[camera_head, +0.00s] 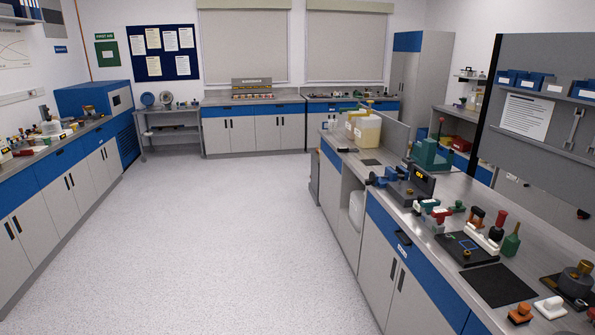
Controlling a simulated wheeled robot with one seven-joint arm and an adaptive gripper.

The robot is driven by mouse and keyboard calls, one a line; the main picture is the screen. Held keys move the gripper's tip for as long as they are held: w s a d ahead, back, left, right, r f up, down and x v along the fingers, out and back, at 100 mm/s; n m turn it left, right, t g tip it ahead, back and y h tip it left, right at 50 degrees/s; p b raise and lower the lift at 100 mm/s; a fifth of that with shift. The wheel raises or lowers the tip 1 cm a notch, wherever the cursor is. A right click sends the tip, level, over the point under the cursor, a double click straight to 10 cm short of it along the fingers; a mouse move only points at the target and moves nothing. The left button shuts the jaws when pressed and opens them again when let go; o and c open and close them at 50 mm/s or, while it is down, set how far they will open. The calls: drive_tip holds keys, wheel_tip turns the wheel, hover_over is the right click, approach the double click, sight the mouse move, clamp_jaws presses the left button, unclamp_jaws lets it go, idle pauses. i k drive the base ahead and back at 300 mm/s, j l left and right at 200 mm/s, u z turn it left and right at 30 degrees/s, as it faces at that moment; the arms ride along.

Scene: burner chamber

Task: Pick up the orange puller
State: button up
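My gripper is not in view. A small orange object with a rounded knob (521,313) stands near the front edge of the right-hand bench, low in the picture. A second orange-red object with a dark top (476,218) stands further back on the same bench, behind a black plate. I cannot tell for certain from their shapes which of the two is the orange puller. Nothing is seen touching either one.
A white knobbed piece (551,307) and a grey round device (576,280) stand beside the nearer orange object. Behind it are a black mat (498,286) and a black plate (467,249). Red and green handled tools crowd the bench. The floor (230,240) is clear.

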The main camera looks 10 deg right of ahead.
sight(475, 209)
drive_tip(key=i+z, duration=0.1)
drive_tip(key=i, duration=0.75)
drive_tip(key=i+j+z, duration=0.1)
drive_tip(key=i, duration=0.75)
drive_tip(key=i+l+z, duration=0.1)
drive_tip(key=i+z, duration=0.45)
drive_tip(key=z, duration=0.3)
drive_tip(key=i+j+z, duration=0.1)
drive_tip(key=i+z, duration=0.3)
drive_tip(key=i+l+z, duration=0.15)
drive_tip(key=i+z, duration=0.15)
drive_tip(key=i, duration=0.05)
